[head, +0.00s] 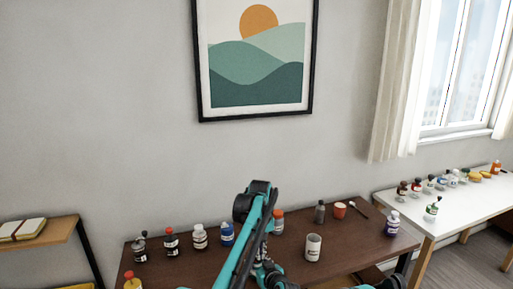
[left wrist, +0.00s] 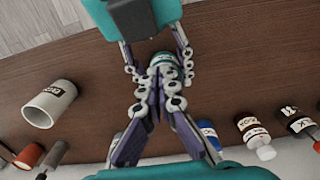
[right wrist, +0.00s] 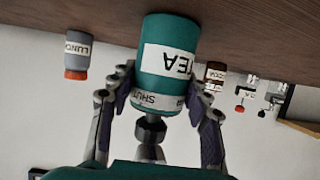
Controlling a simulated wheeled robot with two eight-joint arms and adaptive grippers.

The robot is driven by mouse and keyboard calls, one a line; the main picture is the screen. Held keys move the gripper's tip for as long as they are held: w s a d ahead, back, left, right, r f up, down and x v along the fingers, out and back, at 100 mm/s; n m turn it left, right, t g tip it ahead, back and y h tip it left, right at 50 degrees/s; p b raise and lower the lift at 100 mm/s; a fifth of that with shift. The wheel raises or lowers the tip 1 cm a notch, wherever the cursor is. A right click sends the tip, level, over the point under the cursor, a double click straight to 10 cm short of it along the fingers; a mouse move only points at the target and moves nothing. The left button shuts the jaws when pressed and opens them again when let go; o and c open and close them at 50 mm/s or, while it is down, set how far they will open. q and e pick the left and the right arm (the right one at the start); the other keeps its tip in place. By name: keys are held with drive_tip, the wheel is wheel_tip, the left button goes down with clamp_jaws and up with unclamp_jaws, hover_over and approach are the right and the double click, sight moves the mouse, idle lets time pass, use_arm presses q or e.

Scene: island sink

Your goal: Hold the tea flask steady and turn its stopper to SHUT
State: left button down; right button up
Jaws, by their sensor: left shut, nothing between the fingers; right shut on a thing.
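The teal tea flask (right wrist: 167,55) shows in the right wrist view, upside down in the picture, with a TEA label and SHUT lettering on its pale collar. Its dark stopper (right wrist: 150,130) sticks out from the collar; its exact turn is unclear. My right gripper (right wrist: 158,110) is shut on the flask, one finger on each side. In the left wrist view, part of the flask (left wrist: 164,62) shows beyond my left gripper (left wrist: 158,98), which is shut and empty close to it. That gripper covers the stopper there. In the head view, my left arm hides the flask.
Several bottles stand along the brown table (head: 345,265), with a red cup (head: 340,211) at the back. A grey LUNCH jar (right wrist: 77,52) stands near the flask.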

use_arm(q)
wheel_tip(320, 180, up, 6)
drive_tip(key=shift+f, duration=0.1)
idle(0.4)
use_arm(e)
drive_tip(key=o, duration=1.3)
